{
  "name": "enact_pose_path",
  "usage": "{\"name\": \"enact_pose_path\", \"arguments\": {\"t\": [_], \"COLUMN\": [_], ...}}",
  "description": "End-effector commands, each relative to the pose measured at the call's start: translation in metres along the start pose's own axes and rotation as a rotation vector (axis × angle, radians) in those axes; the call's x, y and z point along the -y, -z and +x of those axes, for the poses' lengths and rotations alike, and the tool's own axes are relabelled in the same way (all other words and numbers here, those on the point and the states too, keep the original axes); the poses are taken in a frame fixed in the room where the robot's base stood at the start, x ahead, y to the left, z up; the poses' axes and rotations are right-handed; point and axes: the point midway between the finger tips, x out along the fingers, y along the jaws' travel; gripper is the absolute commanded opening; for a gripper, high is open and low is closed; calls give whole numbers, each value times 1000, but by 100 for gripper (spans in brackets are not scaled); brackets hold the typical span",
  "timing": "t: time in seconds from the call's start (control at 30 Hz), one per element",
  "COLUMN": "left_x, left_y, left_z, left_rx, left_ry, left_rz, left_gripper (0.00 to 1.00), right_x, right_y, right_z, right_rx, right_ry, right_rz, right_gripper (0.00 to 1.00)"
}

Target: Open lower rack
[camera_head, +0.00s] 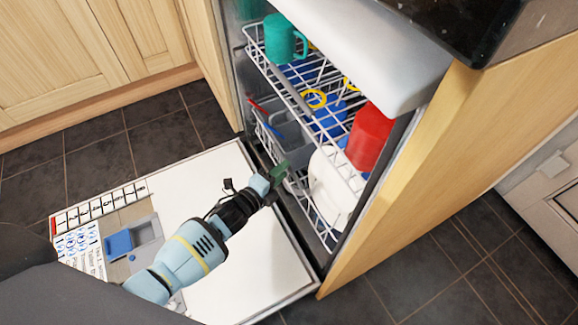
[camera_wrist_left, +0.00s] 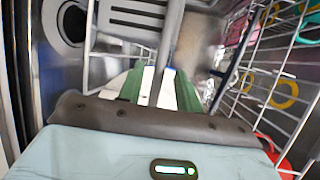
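The dishwasher's lower rack (camera_head: 302,201) is a white wire rack inside the open machine, holding a grey cutlery basket (camera_head: 290,131) and white dishes. My left gripper (camera_head: 279,172), with green fingers, is at the front edge of the lower rack, above the inner end of the lowered door. In the left wrist view the two green fingers (camera_wrist_left: 160,88) stand apart with a gap between them. Grey parts of the basket show beyond them. Whether the fingers touch the rack wire cannot be told. My right gripper is in neither view.
The lowered white door (camera_head: 225,165) lies flat under my left arm. The upper rack (camera_head: 300,85) is partly out above, with a green mug (camera_head: 285,38). A red cup (camera_head: 369,137) stands at the right. A wooden panel (camera_head: 440,150) borders the right side.

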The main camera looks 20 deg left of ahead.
Motion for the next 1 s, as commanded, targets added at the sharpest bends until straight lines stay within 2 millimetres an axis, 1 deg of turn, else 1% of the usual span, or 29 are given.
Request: {"name": "enact_pose_path", "arguments": {"t": [0.03, 0.1, 0.23, 0.4, 0.6, 0.63, 0.8, 0.9, 1.0], "left_x": [-2, -3, -2, 0, 0, 0, 0, 0, 0], "left_y": [0, 0, 0, 0, 0, 0, 0, 0, 0], "left_z": [9, 18, 30, 36, 36, 36, 36, 36, 36], "left_rx": [0, -1, -1, 0, 0, 0, 0, 0, 0], "left_ry": [0, -1, -1, 0, 0, 0, 0, 0, 0], "left_rz": [-1, -1, 0, 0, 0, 0, 0, 0, 0], "left_gripper": [35, 35, 35, 35, 35, 33, 11, 0, 0], "right_x": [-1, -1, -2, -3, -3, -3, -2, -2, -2], "right_y": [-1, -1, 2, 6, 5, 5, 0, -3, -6], "right_z": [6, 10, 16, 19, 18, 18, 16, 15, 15], "right_rx": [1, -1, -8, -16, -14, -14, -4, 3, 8], "right_ry": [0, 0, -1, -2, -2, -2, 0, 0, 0], "right_rz": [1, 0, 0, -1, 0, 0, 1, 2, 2], "right_gripper": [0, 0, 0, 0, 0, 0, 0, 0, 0]}}
